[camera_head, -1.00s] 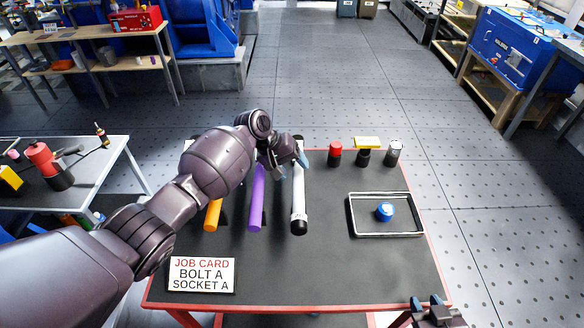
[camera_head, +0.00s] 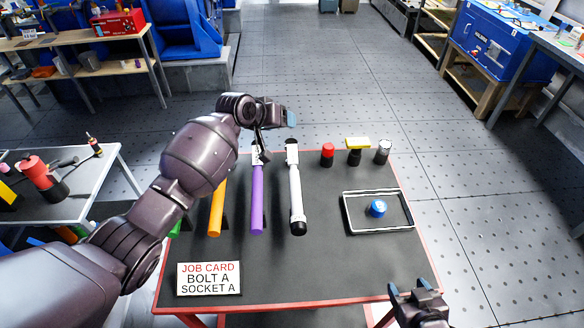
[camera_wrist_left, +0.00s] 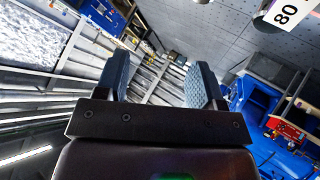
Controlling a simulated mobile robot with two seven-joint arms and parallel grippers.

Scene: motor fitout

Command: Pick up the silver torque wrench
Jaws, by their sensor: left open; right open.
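My right gripper (camera_head: 415,292) is open and empty at the table's near right edge.
Purple (camera_head: 257,200) and orange (camera_head: 216,208) wrenches lie to the left. A red-topped (camera_head: 327,154), a yellow-topped (camera_head: 357,146) and a silver-topped piece (camera_head: 384,151) stand at the back right. A tray (camera_head: 409,226) holds a blue piece (camera_head: 377,208). A job card (camera_head: 209,278) stands in front.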

